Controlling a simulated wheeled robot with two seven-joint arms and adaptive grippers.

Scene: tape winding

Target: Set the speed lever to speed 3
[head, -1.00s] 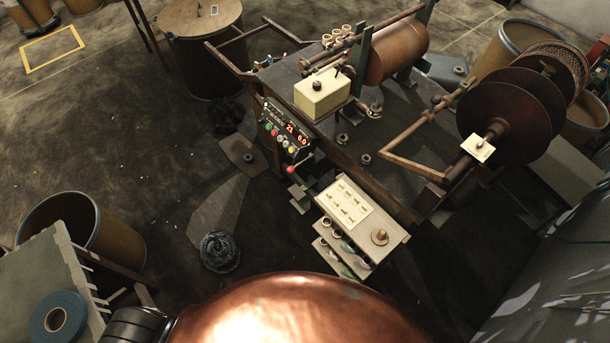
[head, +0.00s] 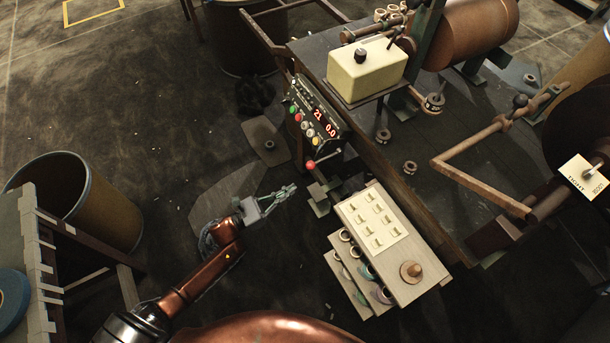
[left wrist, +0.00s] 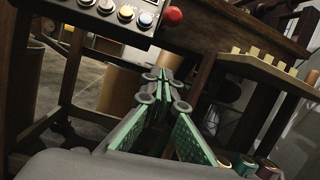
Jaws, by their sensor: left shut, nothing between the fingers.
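A lever with a red ball knob (head: 310,164) sticks out at the lower end of the black control panel (head: 318,118). The panel has red digits and coloured buttons. No speed marks are readable at the lever. In the left wrist view the red knob (left wrist: 173,15) is at the top, right of the panel's buttons. My left gripper (head: 289,189) is shut and empty, below and slightly left of the knob in the head view, apart from it. Its green fingers (left wrist: 164,84) point forward below the knob in the left wrist view. My right gripper is not in view.
A cream box (head: 367,72) with a black knob sits on the machine table. A bin (head: 118,220) stands at left.

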